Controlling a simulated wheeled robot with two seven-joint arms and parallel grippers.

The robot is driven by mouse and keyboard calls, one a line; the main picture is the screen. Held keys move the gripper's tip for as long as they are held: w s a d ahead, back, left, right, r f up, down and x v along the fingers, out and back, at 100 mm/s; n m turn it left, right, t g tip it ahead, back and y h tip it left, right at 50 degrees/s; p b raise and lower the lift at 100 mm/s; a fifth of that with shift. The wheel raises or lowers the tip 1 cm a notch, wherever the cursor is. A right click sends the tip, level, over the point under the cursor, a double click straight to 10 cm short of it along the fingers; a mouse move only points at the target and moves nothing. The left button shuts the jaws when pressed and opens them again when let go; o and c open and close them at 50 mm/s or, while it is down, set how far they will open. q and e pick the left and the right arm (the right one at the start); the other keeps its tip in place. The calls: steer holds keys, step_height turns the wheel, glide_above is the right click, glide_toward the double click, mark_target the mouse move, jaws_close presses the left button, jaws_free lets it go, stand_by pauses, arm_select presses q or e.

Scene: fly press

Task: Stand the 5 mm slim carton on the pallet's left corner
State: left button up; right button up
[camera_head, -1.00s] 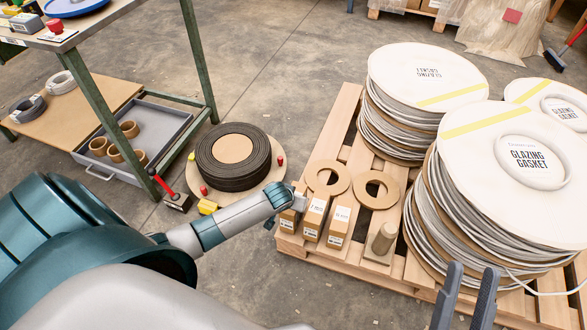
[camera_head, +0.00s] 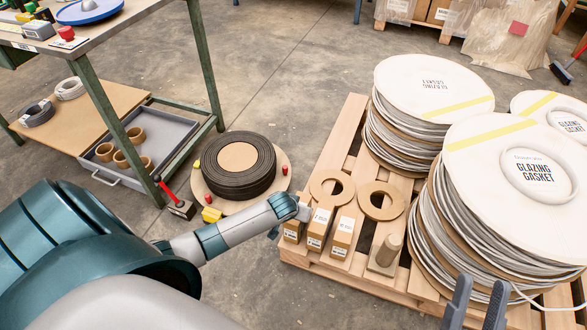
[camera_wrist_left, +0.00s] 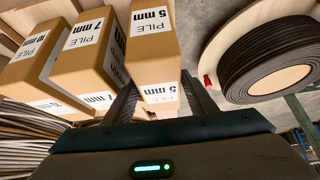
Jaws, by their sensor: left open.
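The 5 mm slim carton (camera_head: 292,233) stands upright at the pallet's (camera_head: 318,266) left front corner, leftmost in a row of three cartons. In the left wrist view the 5 mm carton (camera_wrist_left: 154,52) shows its label between the two fingers of my left gripper (camera_wrist_left: 160,88). That gripper (camera_head: 301,210) is open around the carton's upper part; finger contact is unclear. The 7 mm carton (camera_head: 319,229) and 10 mm carton (camera_head: 343,238) stand to its right. My right gripper (camera_head: 480,285) is open and empty at the bottom edge of the head view.
Two cardboard rings (camera_head: 381,200) and a wooden peg block (camera_head: 386,254) share the pallet with stacked glazing gasket coils (camera_head: 500,190). A black coil (camera_head: 238,180) lies on a round board to the left. A workbench (camera_head: 90,90) stands at upper left.

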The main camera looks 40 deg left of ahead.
arm_select(q)
steer(key=shift+s+r, duration=0.25)
steer(key=shift+r, duration=0.2)
steer(key=shift+p+v, duration=0.65)
steer(key=shift+v, duration=0.45)
steer(key=p+v, duration=0.2)
steer(key=v, duration=0.5)
steer(key=shift+s+d+r+p, duration=0.15)
steer(key=shift+r+p, duration=0.15)
steer(key=shift+p, duration=0.05)
steer(key=shift+s+r, duration=0.2)
steer(key=shift+r, duration=0.15)
arm_select(e)
steer(key=w+f+g+h, duration=0.2)
steer(key=f+g, duration=0.6)
steer(key=f, duration=0.5)
steer(key=shift+w+a+f+g+h, duration=0.3)
steer(key=shift+w+h, duration=0.1)
steer(key=shift+w, duration=0.35)
